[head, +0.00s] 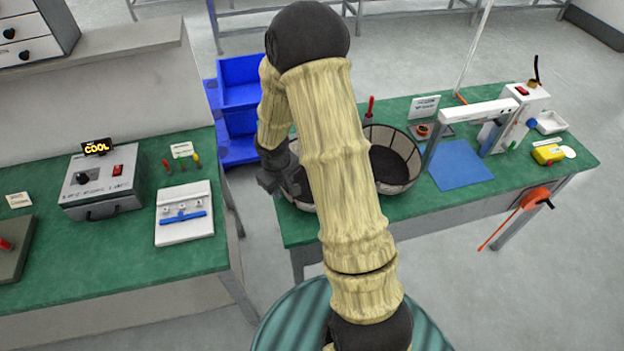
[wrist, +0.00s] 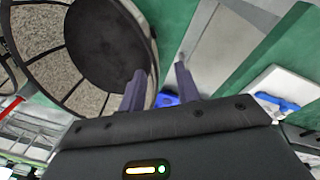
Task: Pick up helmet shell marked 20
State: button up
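No marking 20 is legible in either view, so I cannot tell which thing is the helmet shell. Two round, bowl-like things with speckled panels, dark ribs and dark centres are on the right bench. One bowl (head: 404,144) is partly behind my arm; the other is mostly hidden near my gripper (head: 272,181). In the wrist view, a large bowl (wrist: 102,45) fills the upper left. My gripper (wrist: 162,72) is open, with nothing seen between its fingers. The left finger overlaps the bowl's rim in the picture and the right finger appears outside it; contact cannot be told.
The right bench (head: 470,195) also holds a blue mat (head: 460,171) and a white-framed device (head: 515,112). Blue bins (head: 240,82) stand behind the gap between the benches.

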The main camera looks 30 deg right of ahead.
aim_at(287, 196)
jog(key=f, duration=0.3)
jog(key=d+f, duration=0.1)
jog(key=shift+w+d+f, duration=0.1)
jog(key=shift+w+f, duration=0.15)
jog(key=shift+w, duration=0.15)
grip_shut()
